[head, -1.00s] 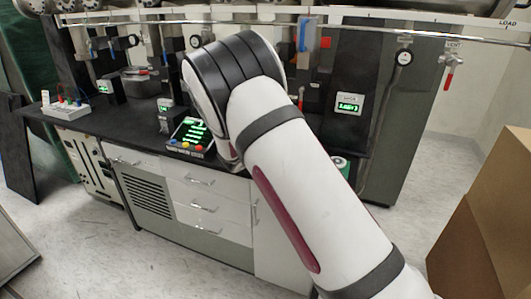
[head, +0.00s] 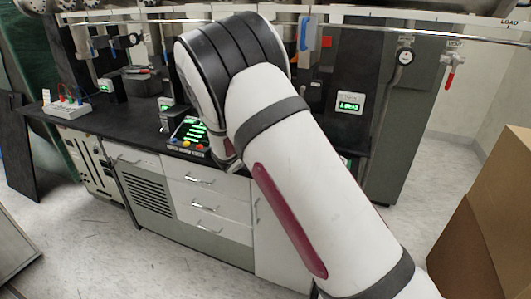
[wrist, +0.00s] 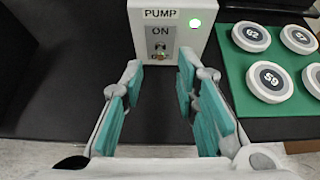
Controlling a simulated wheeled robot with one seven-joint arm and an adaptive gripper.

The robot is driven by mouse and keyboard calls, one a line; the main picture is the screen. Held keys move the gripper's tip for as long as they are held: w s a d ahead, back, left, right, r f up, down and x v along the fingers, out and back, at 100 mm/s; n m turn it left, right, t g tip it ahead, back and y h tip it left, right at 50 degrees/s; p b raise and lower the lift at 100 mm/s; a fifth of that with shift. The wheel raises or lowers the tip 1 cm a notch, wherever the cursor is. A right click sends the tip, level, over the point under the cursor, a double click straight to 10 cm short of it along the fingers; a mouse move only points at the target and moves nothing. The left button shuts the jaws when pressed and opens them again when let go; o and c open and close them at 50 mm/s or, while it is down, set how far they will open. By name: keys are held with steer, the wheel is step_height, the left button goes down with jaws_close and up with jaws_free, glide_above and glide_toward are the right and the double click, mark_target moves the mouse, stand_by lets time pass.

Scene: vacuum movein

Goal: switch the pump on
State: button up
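The pump box (wrist: 172,28) is white and carries a "PUMP" label. It stands on the dark bench top at the top middle of the wrist view. Its front has a grey plate marked "ON" with a small toggle switch (wrist: 160,50) below the word. I cannot clearly tell which way the lever points. In the head view my arm hides the gripper and the pump box.
A green mat (wrist: 272,100) with several numbered white discs, such as disc 59 (wrist: 270,82), lies right of the box. A lit control panel (head: 188,135) stands on the bench (head: 130,120). Cardboard boxes (head: 485,225) stand at right. The floor before the drawers is clear.

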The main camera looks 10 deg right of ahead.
steer(key=v, duration=0.9)
steer(key=shift+d, duration=0.1)
steer(key=s+d+r+m+g+p, duration=0.1)
steer(key=s+d+r+m+g, duration=0.1)
steer(key=s+d+r+m, duration=0.4)
steer(key=s+d+r+m+g, duration=0.1)
steer(key=s+d+r+m, duration=0.2)
steer(key=s+m, duration=0.35)
steer(key=s+d+r+m+g+p, duration=0.1)
steer(key=s+d+r+m+g, duration=0.15)
steer(key=s+d+r, duration=0.4)
steer(key=s+a+m+y, duration=0.2)
steer(key=s+a+m, duration=0.1)
steer(key=s, duration=0.5)
steer(key=s+a+r+m+y+p, duration=0.1)
steer(key=s+a+m+y, duration=0.1)
steer(key=s+m, duration=0.4)
steer(key=s+a+r+m+y+p, duration=0.1)
steer(key=s+a+m+y, duration=0.2)
steer(key=s, duration=0.8)
steer(key=shift+a+m, duration=0.55)
steer(key=shift+m, duration=0.35)
steer(key=shift+s+r, duration=0.1)
